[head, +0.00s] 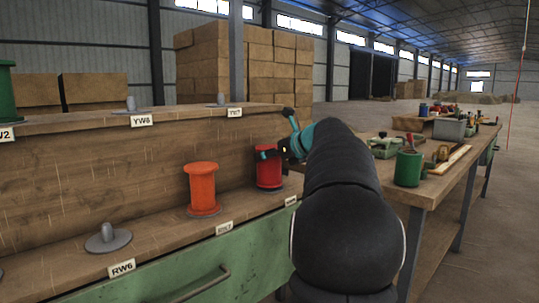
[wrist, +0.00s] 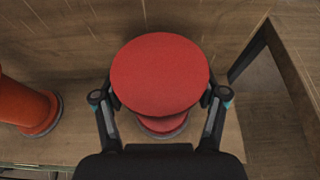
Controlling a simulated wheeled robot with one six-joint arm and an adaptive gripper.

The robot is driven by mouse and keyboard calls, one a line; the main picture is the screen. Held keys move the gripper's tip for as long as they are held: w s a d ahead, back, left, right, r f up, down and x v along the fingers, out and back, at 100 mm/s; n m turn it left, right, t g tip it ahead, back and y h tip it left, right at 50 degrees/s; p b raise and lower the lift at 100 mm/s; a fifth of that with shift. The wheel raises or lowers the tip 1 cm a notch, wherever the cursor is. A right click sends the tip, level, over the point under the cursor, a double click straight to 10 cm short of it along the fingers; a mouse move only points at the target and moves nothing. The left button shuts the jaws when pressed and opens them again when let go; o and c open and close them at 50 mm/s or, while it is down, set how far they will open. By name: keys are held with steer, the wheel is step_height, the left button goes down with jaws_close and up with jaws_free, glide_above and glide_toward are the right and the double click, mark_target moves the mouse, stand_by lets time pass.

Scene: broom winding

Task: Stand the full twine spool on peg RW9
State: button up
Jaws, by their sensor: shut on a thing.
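A red spool (head: 268,170) stands upright at the far right end of the lower shelf in the head view. In the wrist view its round red top (wrist: 160,73) fills the middle, with the lower flange below it. My gripper (wrist: 160,103) is shut on this spool, one finger on each side. A grey peg base (wrist: 168,135) shows under the spool; I cannot tell whether the spool rests fully on it. The small label (head: 290,200) in front of this place is too small to read, so I cannot confirm RW9.
An orange spool (head: 202,188) stands on the peg to the left. The RW6 peg (head: 107,238) is bare. The upper shelf holds bare pegs YW8 (head: 131,104) and YW7 (head: 221,100) and a green spool (head: 6,92). A cluttered workbench (head: 425,188) stands to the right.

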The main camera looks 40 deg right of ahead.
steer(key=shift+f, duration=0.55)
stand_by(0.6)
steer(key=o, duration=1.1)
steer(key=shift+p+v, duration=1.25)
steer(key=shift+v, duration=4.3)
steer(key=shift+w+a, duration=0.1)
steer(key=shift+a, duration=0.05)
